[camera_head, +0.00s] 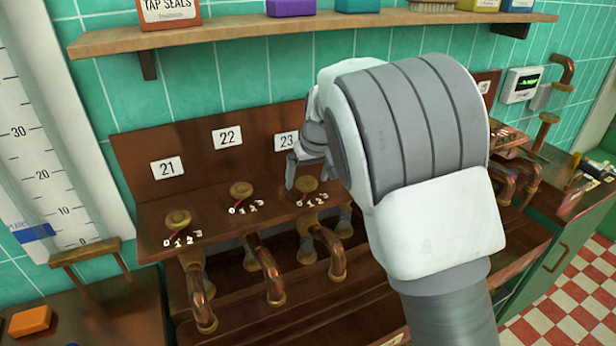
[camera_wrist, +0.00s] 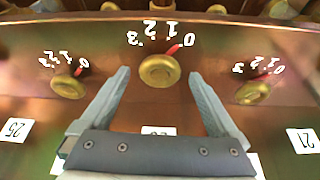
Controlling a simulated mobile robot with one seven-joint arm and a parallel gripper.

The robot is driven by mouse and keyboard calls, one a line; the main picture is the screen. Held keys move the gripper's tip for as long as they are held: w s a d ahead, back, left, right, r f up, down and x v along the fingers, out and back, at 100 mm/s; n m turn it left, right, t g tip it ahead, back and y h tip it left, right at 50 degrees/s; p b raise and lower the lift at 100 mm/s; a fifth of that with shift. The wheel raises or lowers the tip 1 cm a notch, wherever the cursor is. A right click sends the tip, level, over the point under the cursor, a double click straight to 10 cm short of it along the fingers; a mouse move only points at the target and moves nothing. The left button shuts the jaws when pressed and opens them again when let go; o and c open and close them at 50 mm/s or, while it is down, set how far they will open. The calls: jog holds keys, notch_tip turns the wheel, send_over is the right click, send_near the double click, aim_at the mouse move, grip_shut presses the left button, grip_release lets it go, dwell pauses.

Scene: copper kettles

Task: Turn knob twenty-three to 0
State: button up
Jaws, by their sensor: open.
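Knob twenty-three (camera_head: 306,184) is a brass knob below the 23 label (camera_head: 287,140), partly hidden by my gripper in the head view. In the wrist view, which is upside down, the middle knob (camera_wrist: 160,71) has a red pointer aimed at about the 0 of its white 0 to 3 scale. My gripper (camera_head: 299,174) is open above it. In the wrist view its fingers (camera_wrist: 161,78) are apart, one to each side of the knob, with clear gaps. I cannot tell whether the fingertips are level with the knob.
Knobs 21 (camera_head: 178,220) and 22 (camera_head: 241,189) stand to the left on the same copper panel. Neighbouring knobs (camera_wrist: 69,86) and (camera_wrist: 252,93) flank the fingers in the wrist view. Bent copper spouts (camera_head: 268,277) lie below. A wooden shelf (camera_head: 230,32) runs above.

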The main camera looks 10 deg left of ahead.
jog(key=shift+w+f, duration=0.1)
jog(key=shift+f, duration=0.1)
jog(key=shift+c, duration=0.2)
jog(key=c, duration=1.3)
jog(key=shift+a+r+m+p, duration=0.1)
jog(key=shift+m+p, duration=0.4)
jog(key=shift+m, duration=0.3)
jog(key=o, duration=1.3)
jog(key=shift+o, duration=0.2)
jog(key=v, duration=1.7)
jog(key=shift+a+r, duration=0.2)
jog(key=shift+a, duration=0.1)
